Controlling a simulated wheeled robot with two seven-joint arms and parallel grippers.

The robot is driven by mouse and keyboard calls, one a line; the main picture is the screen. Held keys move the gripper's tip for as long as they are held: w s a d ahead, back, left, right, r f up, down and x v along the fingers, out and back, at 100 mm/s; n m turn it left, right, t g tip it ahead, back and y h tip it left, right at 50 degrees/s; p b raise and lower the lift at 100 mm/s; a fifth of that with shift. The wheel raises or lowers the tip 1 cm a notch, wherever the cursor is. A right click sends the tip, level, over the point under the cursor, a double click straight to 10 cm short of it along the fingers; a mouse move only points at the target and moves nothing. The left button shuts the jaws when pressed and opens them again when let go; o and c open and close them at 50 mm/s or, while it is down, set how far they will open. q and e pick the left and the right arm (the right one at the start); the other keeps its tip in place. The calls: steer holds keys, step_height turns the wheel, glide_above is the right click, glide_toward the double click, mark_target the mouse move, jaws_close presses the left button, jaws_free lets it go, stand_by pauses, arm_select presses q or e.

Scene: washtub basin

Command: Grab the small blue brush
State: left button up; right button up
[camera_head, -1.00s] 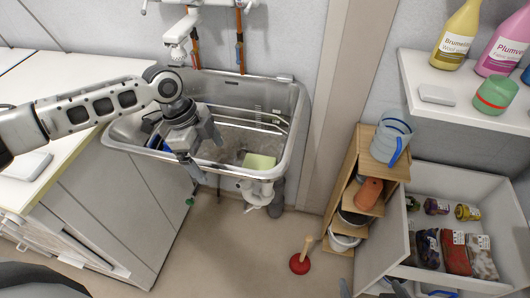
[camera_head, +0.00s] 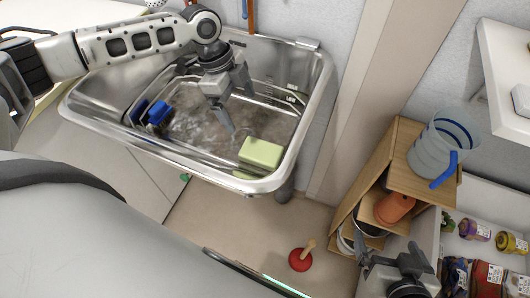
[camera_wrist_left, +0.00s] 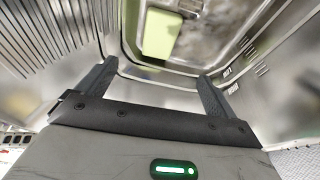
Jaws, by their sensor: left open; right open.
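A small blue brush (camera_head: 158,113) lies at the left end of the metal washtub basin (camera_head: 110,117) in the head view. A darker blue item sits right beside it, against the basin's left wall. My left gripper (camera_head: 239,108) is open and empty over the middle of the basin, to the right of the brush and apart from it. In the left wrist view its two fingers (camera_wrist_left: 157,82) are spread with nothing between them, and the brush is not seen there. My right gripper (camera_head: 390,260) is open at the lower right, in front of the wooden shelf, far from the basin.
A pale green block (camera_head: 261,153) lies in the basin's front right corner; it also shows in the left wrist view (camera_wrist_left: 160,34). A red plunger (camera_head: 300,259) stands on the floor. A wooden shelf (camera_head: 408,165) with a clear blue-handled jug (camera_head: 440,145) stands right.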

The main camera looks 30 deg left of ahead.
mark_target(261, 150)
arm_select(q)
steer(key=x, duration=1.6)
steer(key=shift+d+b, duration=0.1)
steer(key=shift+b, duration=0.3)
steer(key=c, duration=1.2)
